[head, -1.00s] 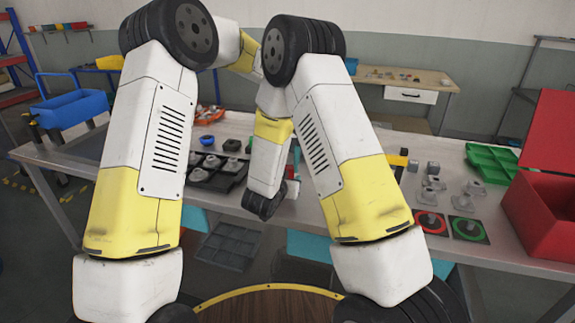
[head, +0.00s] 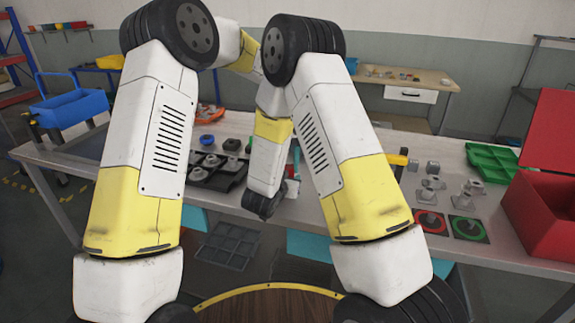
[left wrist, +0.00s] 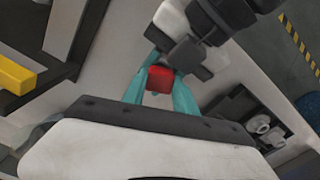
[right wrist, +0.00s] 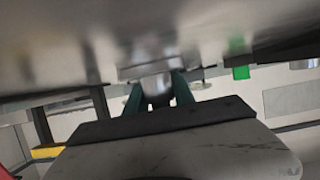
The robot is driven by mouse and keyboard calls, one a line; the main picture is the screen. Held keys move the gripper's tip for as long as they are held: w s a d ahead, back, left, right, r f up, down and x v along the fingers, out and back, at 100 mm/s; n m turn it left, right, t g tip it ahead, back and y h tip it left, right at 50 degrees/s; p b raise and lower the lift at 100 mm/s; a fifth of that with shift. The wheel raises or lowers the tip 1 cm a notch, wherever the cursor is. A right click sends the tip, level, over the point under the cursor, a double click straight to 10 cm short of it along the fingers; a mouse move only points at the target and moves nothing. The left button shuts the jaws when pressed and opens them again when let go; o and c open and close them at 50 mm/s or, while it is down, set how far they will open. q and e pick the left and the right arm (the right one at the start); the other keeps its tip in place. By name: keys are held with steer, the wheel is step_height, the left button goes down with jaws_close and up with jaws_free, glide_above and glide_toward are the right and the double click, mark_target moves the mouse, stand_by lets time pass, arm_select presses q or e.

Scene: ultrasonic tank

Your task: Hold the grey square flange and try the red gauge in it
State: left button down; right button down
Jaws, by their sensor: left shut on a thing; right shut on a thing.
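The red gauge (left wrist: 160,78) shows as a red block between the teal fingers of my left gripper (left wrist: 158,90), which is shut on it. A grey block (left wrist: 186,56) lies just beyond the red one; I cannot tell whether they touch. My right gripper (right wrist: 159,90) is shut on a grey metal piece, seemingly the grey square flange (right wrist: 150,68); it is blurred and close to the camera. In the head view my arms hide most of both grippers and the held parts. How far the gauge is in the flange cannot be told.
A black tray (head: 237,178) with grey parts is on the bench (head: 330,205). To the right are a red ring mark (head: 431,222), a green ring mark (head: 468,228), loose grey parts, a green tray (head: 492,160) and a red bin (head: 545,215). A blue bin (head: 72,108) is at left.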

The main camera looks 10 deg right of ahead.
arm_select(q)
steer(key=shift+s+a+f, duration=0.15)
steer(key=shift+f, duration=0.05)
arm_select(e)
steer(key=shift+r, duration=0.1)
arm_select(q)
steer(key=shift+r, duration=2.75)
arm_select(e)
steer(key=c, duration=1)
jaws_free()
